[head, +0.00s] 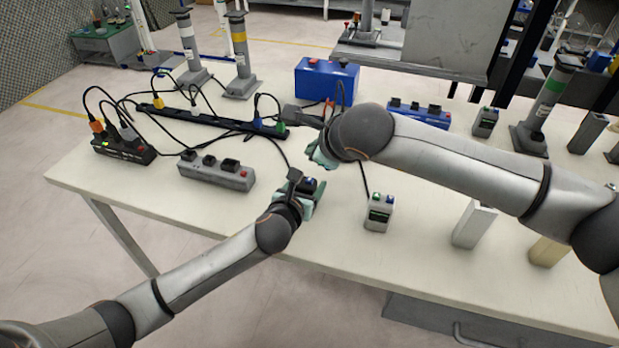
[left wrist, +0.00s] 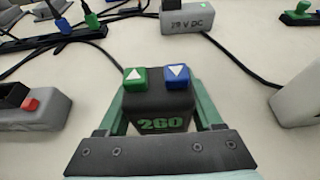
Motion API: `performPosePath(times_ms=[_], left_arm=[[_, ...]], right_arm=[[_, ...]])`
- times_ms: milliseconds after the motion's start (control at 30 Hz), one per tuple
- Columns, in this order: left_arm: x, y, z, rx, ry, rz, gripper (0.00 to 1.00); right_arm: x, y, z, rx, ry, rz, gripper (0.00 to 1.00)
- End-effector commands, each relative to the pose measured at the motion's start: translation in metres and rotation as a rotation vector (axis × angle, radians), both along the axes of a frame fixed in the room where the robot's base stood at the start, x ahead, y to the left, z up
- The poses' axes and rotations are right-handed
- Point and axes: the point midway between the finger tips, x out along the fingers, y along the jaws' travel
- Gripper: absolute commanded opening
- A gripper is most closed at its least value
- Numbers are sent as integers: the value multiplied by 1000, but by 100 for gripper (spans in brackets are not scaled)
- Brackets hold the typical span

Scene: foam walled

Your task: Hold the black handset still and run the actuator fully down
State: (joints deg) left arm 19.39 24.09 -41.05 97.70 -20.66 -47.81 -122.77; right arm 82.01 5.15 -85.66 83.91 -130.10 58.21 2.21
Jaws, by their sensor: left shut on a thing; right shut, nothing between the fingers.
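The black handset (head: 308,184) is at the table's front edge, in the fingers of my left gripper (head: 303,194). In the left wrist view the handset (left wrist: 160,103) has a green up-arrow button on the left, a blue down-arrow button on the right and a green display reading 260. The green fingers of my left gripper (left wrist: 160,112) are on both its sides. Nothing presses either button. My right gripper (head: 322,156) is shut and empty, above and just beyond the handset; its forearm partly hides it. Column actuators (head: 240,58) stand at the back; I cannot tell which one this handset drives.
A grey handset (head: 378,213) stands to the right. Power strips (head: 215,172) and cables lie on the left. A grey supply box marked 29 V DC (left wrist: 187,18) is beyond the handset. A blue box (head: 326,80) stands behind.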

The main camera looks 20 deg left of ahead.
Motion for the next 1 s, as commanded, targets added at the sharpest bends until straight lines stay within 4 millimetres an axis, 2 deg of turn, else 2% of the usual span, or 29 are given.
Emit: performPosePath(times_ms=[133,167,433,767,1000], left_arm=[[0,0,0,0,0,0,4],[0,0,0,0,0,0,69],[0,0,0,0,0,0,100],[-3,0,1,0,0,0,100],[-29,1,12,1,-1,-1,100]], right_arm=[[0,0,0,0,0,0,0],[0,0,0,0,0,0,0],[0,0,0,0,0,0,0],[0,0,0,0,0,0,0],[0,0,0,0,0,0,0]])
